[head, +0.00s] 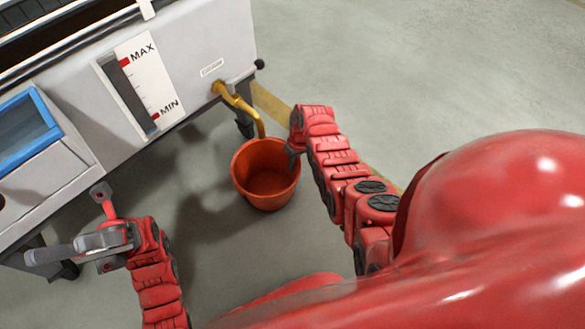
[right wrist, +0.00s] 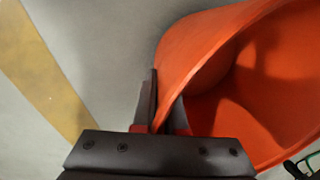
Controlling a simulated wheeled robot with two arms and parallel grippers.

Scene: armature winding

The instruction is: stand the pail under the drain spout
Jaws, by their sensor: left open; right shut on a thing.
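An orange-red pail (head: 266,176) is upright near the machine's right end, with its mouth under or close to the brass drain spout (head: 243,105). I cannot tell whether it rests on the floor. My right gripper (head: 294,150) is shut on the pail's right rim. In the right wrist view the fingers (right wrist: 160,108) pinch the wall of the pail (right wrist: 205,55). The pail looks empty inside. My left gripper (head: 80,252) is open and empty at the lower left, in front of the machine, apart from the pail.
The grey machine (head: 205,50) has a MAX/MIN level gauge (head: 140,82), a blue-framed window (head: 25,128) and a black knob (head: 259,64) near the spout. A yellow floor line (head: 270,103) runs behind the pail. The grey floor on the upper right is clear.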

